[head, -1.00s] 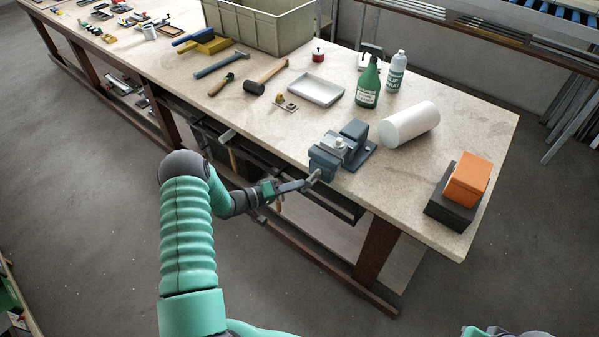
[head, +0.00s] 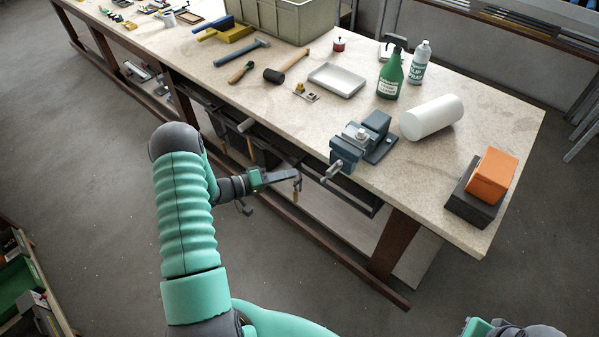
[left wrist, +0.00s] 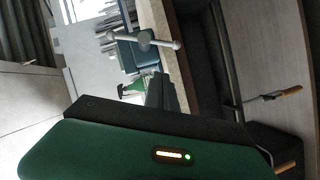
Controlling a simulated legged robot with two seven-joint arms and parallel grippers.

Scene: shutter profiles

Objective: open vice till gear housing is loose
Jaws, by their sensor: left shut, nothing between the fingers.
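The blue-grey vice (head: 377,137) stands at the front edge of the bench. A small light metal piece, the gear housing (head: 355,134), sits between its jaws; whether it is gripped or loose I cannot tell. The vice handle (head: 333,171) sticks out past the bench edge, its bar tilted. In the left wrist view the handle (left wrist: 145,40) shows as a pale crossbar with round ends, in front of the blue vice body (left wrist: 138,60). My left gripper (head: 298,182) is shut and empty, left of the handle and apart from it. My right gripper's fingers are out of sight.
A white cylinder (head: 431,118) lies right of the vice, with a green bottle (head: 391,75) behind. An orange block (head: 493,175) on a dark block stands near the right corner. A white tray (head: 337,80) lies behind the vice. Floor in front is free.

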